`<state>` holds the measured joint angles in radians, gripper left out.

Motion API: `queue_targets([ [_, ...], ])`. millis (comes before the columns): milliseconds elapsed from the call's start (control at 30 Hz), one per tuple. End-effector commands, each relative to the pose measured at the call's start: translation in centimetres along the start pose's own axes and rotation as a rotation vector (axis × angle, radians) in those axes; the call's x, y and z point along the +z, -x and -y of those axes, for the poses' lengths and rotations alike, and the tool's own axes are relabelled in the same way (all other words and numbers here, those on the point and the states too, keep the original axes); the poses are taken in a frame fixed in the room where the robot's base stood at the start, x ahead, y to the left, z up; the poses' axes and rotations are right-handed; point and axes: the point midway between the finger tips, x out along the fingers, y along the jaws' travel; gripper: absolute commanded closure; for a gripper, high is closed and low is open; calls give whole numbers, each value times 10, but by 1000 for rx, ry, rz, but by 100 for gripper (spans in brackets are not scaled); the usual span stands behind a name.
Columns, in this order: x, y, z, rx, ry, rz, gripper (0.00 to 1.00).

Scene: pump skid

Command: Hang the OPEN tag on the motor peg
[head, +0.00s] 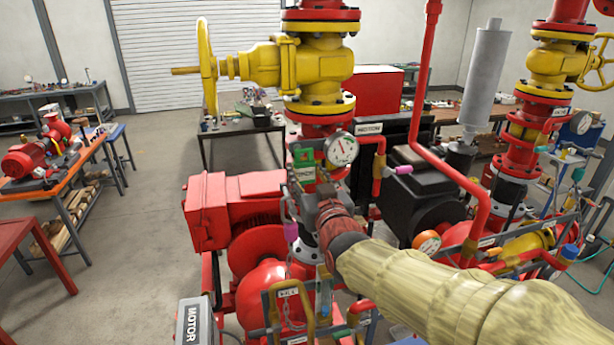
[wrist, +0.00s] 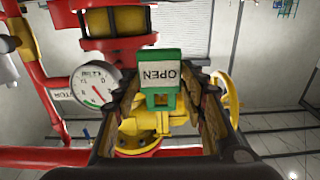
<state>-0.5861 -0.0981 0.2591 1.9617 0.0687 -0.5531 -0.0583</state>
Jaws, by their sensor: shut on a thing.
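The OPEN tag (wrist: 160,77) is green with a white label and sits between the fingers of my gripper (wrist: 160,108) in the wrist view. Its lettering reads upside down there. In the head view my gripper (head: 318,190) reaches up in front of the pump piping, and a small green piece (head: 304,155) shows at its tip, left of the gauge. A grey box lettered MOTOR (head: 194,322) stands at the lower left of the skid. I cannot make out the motor peg itself.
A white-faced gauge (head: 342,149) is close right of my gripper; it also shows in the wrist view (wrist: 95,86). A yellow valve (head: 320,62) rises above. A red pipe (head: 440,165) slants down at the right. The floor (head: 130,230) at left is clear.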

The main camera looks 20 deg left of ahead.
Motion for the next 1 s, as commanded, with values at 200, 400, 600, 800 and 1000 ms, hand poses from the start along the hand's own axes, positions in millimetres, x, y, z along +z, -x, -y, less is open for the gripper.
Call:
queue_targets([
  [200,1,-7,0,0,0,-1,83],
  [400,1,-14,0,0,0,-1,83],
  [600,2,-20,0,0,0,0,83],
  [800,2,-26,0,0,0,-1,83],
  [1000,2,-32,0,0,0,-1,83],
])
